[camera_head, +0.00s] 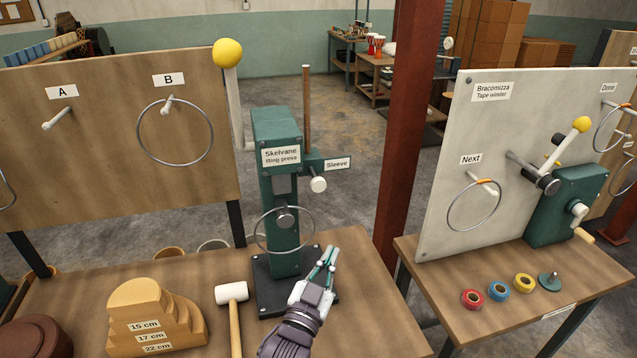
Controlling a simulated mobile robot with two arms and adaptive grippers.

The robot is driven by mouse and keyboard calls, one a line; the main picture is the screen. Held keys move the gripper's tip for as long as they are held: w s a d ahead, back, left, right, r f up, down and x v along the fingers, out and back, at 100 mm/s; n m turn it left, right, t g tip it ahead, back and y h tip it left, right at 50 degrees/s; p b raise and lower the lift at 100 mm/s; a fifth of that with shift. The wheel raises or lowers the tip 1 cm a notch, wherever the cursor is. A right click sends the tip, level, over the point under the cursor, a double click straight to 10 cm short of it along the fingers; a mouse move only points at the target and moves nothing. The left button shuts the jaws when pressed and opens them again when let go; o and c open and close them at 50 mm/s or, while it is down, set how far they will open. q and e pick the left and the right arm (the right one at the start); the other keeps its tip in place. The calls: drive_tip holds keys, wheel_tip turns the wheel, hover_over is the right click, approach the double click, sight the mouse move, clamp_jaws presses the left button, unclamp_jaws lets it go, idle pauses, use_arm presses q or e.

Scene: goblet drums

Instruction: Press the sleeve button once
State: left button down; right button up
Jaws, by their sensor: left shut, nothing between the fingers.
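The green Skelvane ring press (284,165) stands on a dark base plate on the wooden bench. A small green block beside its column carries the "Sleeve" label (337,164). The round white sleeve button (318,185) is on the front of this block, below and left of the label. My left gripper (330,254) is shut and empty. Its fingertips point up and away, to the right of the press's lower part. In the picture they are below the white button, clearly apart from it. My right gripper is not in view.
A metal ring (257,241) sits at the press's lower front. A white mallet (231,292) and stepped wooden blocks (157,312) lie left of my gripper. A wooden rod (306,110) rises behind the button. A red post (404,130) and the tape winder (565,205) are to the right.

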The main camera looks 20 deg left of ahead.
sight(314, 176)
use_arm(q)
wheel_tip(314, 176, up, 9)
drive_tip(key=t, duration=0.3)
drive_tip(key=shift+d+m+t+h, duration=0.3)
drive_tip(key=shift+d, duration=0.1)
drive_tip(key=shift+f, duration=0.1)
drive_tip(key=w+a+b, duration=0.1)
drive_tip(key=w+a, duration=0.4)
drive_tip(key=w, duration=0.2)
drive_tip(key=shift+w, duration=0.2)
idle(1.1)
drive_tip(key=shift+w+a, duration=0.2)
drive_tip(key=shift+w, duration=0.05)
